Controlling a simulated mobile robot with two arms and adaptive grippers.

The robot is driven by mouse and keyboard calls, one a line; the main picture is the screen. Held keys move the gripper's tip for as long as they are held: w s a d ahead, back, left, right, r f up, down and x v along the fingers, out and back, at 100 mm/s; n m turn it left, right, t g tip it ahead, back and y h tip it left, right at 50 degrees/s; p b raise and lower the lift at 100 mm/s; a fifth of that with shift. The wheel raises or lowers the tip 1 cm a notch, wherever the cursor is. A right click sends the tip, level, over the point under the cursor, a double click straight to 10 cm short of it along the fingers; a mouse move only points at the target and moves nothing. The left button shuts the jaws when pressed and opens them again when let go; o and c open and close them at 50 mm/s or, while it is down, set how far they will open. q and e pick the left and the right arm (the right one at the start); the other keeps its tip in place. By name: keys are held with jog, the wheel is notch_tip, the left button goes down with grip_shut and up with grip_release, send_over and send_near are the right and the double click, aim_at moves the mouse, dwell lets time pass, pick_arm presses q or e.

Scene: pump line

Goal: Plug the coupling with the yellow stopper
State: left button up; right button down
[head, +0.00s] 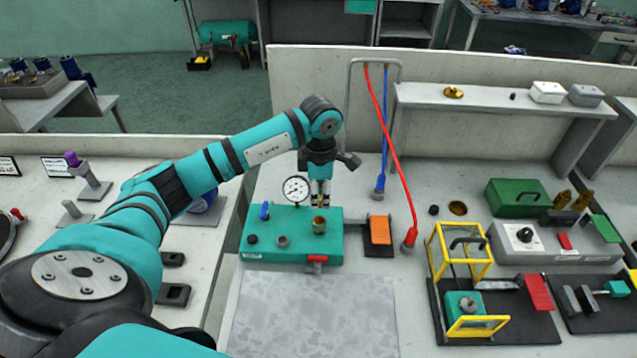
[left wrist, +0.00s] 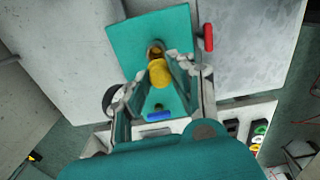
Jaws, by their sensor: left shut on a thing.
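The yellow stopper (left wrist: 159,73) is between the fingers of my left gripper (head: 320,204), which is shut on it. The gripper also shows in the left wrist view (left wrist: 162,84) and points down in the head view. The brass coupling (head: 319,225) stands upright on the teal pump box (head: 300,225), just below and in front of the fingertips. In the left wrist view the coupling (left wrist: 155,50) shows its dark open mouth beyond the stopper, which partly overlaps it. The stopper appears outside the mouth; the exact gap cannot be told. My right gripper is not in view.
A dial gauge (head: 296,189), a blue lever (head: 264,211) and a red valve handle (head: 317,259) are on or beside the box. An orange pedal (head: 379,230) and a red hose (head: 388,130) are to its right. The grey mat (head: 310,315) in front is clear.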

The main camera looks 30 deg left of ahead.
pick_arm(q)
jog(key=shift+a+n, duration=0.3)
jog(key=shift+n, duration=0.1)
jog(key=shift+w+f, duration=0.15)
jog(key=shift+f, duration=0.15)
jog(key=shift+w+f, duration=0.1)
jog(key=shift+f, duration=0.15)
jog(key=shift+f+b, duration=0.9)
jog(key=shift+f, duration=0.1)
jog(key=shift+f+b, duration=0.45)
jog(key=shift+f, duration=0.85)
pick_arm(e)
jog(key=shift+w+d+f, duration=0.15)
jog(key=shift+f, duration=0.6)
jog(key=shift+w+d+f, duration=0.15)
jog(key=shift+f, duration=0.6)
pick_arm(q)
jog(key=shift+b, duration=0.4)
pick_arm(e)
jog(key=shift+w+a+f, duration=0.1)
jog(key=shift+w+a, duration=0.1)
